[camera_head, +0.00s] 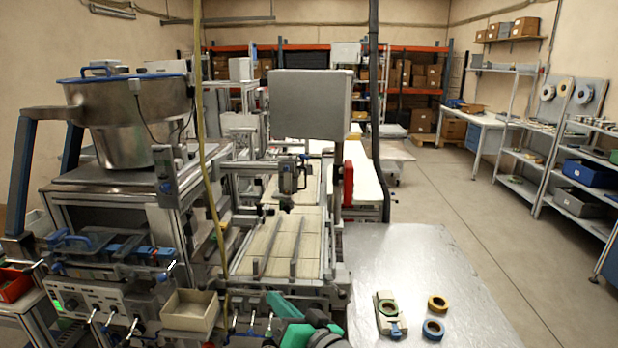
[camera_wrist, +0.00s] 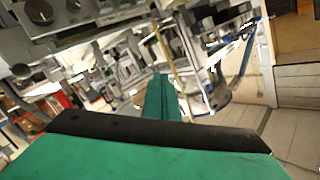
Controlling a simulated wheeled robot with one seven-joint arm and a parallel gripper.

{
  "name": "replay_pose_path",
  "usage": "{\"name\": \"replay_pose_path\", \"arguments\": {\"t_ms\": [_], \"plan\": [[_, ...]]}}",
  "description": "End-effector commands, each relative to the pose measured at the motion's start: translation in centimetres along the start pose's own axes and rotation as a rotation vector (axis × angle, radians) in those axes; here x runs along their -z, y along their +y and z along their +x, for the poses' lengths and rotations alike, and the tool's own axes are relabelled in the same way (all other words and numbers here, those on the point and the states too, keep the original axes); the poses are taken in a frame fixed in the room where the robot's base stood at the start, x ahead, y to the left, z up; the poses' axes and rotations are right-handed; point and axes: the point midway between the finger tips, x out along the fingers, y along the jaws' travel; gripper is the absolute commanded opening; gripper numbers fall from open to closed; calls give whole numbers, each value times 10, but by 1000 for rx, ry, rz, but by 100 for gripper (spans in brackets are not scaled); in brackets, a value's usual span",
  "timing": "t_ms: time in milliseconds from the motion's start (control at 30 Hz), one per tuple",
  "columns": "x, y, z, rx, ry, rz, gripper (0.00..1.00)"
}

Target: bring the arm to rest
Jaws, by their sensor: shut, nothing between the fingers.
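My gripper (camera_head: 278,300) shows at the bottom centre of the head view, with green fingers in front of the machine's lower front edge. In the wrist view the green fingers of the gripper (camera_wrist: 161,90) are together, with nothing held between them. The wrist view is tilted and shows machinery beyond the fingers. The gripper is apart from all of these.
A machine with a slatted bed (camera_head: 285,245) stands just beyond the gripper. A metal bowl (camera_head: 130,115) and a beige open box (camera_head: 190,312) are to the left. The grey table (camera_head: 385,255) is mostly clear. Open floor (camera_head: 490,230) lies beyond it, with shelves at right.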

Motion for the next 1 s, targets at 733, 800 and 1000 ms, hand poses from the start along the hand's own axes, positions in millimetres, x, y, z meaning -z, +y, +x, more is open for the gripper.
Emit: {"name": "replay_pose_path", "arguments": {"t_ms": [733,800,1000], "plan": [[-82,-2,-27,-108,471,241,0],[-100,3,-36,-149,488,249,0],[-157,14,-68,-272,503,244,0]]}}
